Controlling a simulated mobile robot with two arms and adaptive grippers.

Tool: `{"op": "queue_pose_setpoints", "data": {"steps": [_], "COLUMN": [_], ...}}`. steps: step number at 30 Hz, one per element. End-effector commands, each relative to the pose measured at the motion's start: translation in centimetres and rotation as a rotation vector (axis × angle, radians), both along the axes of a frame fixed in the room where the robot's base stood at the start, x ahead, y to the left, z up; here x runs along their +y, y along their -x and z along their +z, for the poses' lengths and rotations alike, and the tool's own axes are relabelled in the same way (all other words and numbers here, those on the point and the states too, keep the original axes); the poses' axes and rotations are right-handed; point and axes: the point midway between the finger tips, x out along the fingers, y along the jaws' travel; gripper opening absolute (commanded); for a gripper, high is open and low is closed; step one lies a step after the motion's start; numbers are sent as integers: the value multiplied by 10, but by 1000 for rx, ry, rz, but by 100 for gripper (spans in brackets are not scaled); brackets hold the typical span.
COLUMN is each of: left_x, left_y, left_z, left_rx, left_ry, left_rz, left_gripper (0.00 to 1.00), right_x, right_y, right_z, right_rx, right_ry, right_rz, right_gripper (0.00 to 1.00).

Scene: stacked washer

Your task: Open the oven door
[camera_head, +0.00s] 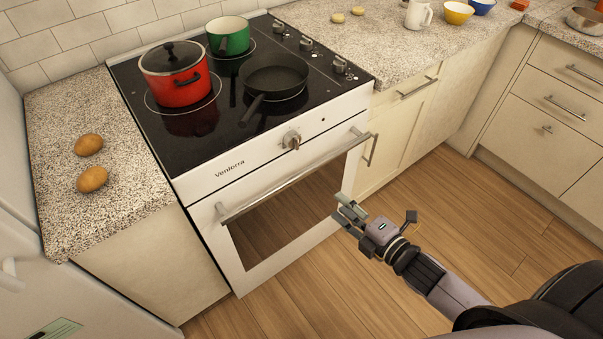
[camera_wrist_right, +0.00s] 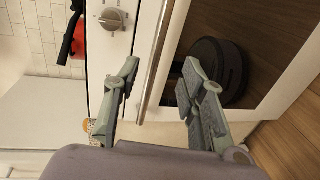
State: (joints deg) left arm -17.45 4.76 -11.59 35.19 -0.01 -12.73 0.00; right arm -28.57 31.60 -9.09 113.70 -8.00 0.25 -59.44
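The white oven (camera_head: 238,181) has its door (camera_head: 234,268) shut, with a dark reflective window. A straight metal handle bar (camera_head: 290,182) runs across the top of the door. My right gripper (camera_head: 347,208) is open and empty, in front of the right part of the door, below the handle's right end. In the right wrist view, the handle bar (camera_wrist_right: 155,62) passes between the two spread fingers of the right gripper (camera_wrist_right: 160,88), nearer the left finger. The bar looks to be beyond the fingertips; I see no clear contact. My left gripper is not in view.
A red pot (camera_head: 178,82), a green pot (camera_head: 229,37) and a black pan (camera_head: 274,76) stand on the cooktop. A knob (camera_head: 291,140) sits above the handle. Cream cabinets (camera_head: 410,125) stand to the right. The wooden floor (camera_head: 330,290) before the oven is clear.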

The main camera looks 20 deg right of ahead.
Motion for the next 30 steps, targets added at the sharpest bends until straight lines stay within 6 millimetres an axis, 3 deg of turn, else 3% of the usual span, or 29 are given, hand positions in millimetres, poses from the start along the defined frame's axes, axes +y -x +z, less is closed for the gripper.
{"op": "queue_pose_setpoints", "data": {"steps": [7, 21, 30], "left_x": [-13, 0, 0], "left_y": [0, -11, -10], "left_z": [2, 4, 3], "left_rx": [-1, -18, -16], "left_ry": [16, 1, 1], "left_rz": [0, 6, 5], "left_gripper": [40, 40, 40], "right_x": [13, 46, 56], "right_y": [-38, -128, -155], "right_z": [-6, -26, -33], "right_rx": [-5, 0, 2], "right_ry": [-2, -3, -3], "right_rz": [-2, -3, -2], "right_gripper": [38, 38, 38]}}
